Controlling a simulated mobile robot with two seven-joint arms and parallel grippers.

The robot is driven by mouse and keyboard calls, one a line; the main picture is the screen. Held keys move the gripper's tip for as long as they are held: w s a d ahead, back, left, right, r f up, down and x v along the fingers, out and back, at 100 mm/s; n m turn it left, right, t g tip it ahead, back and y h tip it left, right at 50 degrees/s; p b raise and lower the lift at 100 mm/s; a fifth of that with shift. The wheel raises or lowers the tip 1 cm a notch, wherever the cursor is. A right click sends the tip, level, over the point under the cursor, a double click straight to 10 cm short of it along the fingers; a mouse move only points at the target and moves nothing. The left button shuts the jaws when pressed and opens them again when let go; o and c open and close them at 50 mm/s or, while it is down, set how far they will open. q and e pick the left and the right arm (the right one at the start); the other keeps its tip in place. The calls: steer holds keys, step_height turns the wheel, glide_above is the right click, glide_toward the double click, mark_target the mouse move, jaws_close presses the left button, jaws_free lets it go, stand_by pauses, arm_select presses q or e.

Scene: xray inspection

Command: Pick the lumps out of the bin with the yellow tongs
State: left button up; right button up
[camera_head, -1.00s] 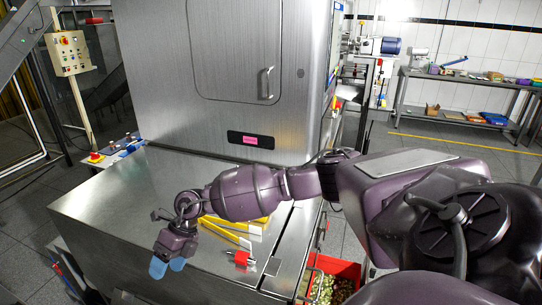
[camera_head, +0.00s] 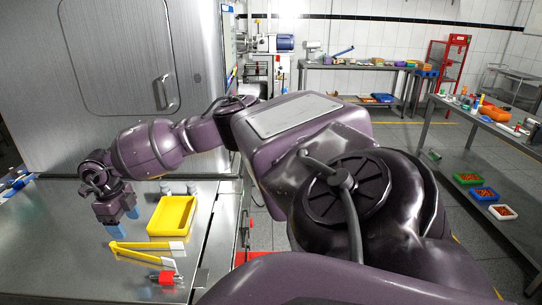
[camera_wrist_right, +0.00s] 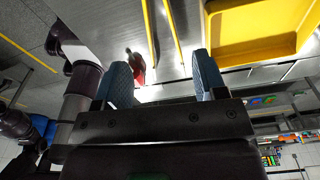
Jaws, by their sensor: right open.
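The yellow tongs (camera_head: 140,250) lie on the steel table, a V of two yellow arms with pale ends pointing right. Two of their strips show in the right wrist view (camera_wrist_right: 150,32). My right gripper (camera_head: 118,222) has blue fingertips and is open and empty. It is over the table, just behind and left of the tongs' joined end, apart from them. In the wrist view, nothing is between its fingers (camera_wrist_right: 166,80). The bin of lumps is mostly hidden by my right arm; only a patch of red shows beside the table's right edge. My left gripper is out of view.
A yellow tray (camera_head: 172,216) sits behind the tongs. A small red and metal piece (camera_head: 166,278) lies in front of them. The large steel machine (camera_head: 120,60) stands at the table's back. Side tables with trays and small items are at the right.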

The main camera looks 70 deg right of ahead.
mark_target(137, 246)
steer(key=shift+s+d+f+b, duration=0.1)
steer(key=shift+s+f+b, duration=0.1)
steer(key=shift+f+b, duration=1.55)
steer(key=shift+s+f+b, duration=0.2)
steer(key=shift+f+b, duration=0.4)
steer(key=shift+f, duration=2.15)
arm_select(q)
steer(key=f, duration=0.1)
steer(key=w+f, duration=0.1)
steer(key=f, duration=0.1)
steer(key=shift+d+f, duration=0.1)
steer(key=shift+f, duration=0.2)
arm_select(e)
steer(key=shift+c, duration=0.5)
steer(key=c, duration=0.6)
step_height(137, 246, up, 6)
steer(key=p, duration=0.4)
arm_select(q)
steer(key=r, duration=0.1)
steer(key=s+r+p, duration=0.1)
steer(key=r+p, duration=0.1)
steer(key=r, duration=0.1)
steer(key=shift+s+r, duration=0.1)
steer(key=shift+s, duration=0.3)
arm_select(e)
step_height(137, 246, up, 6)
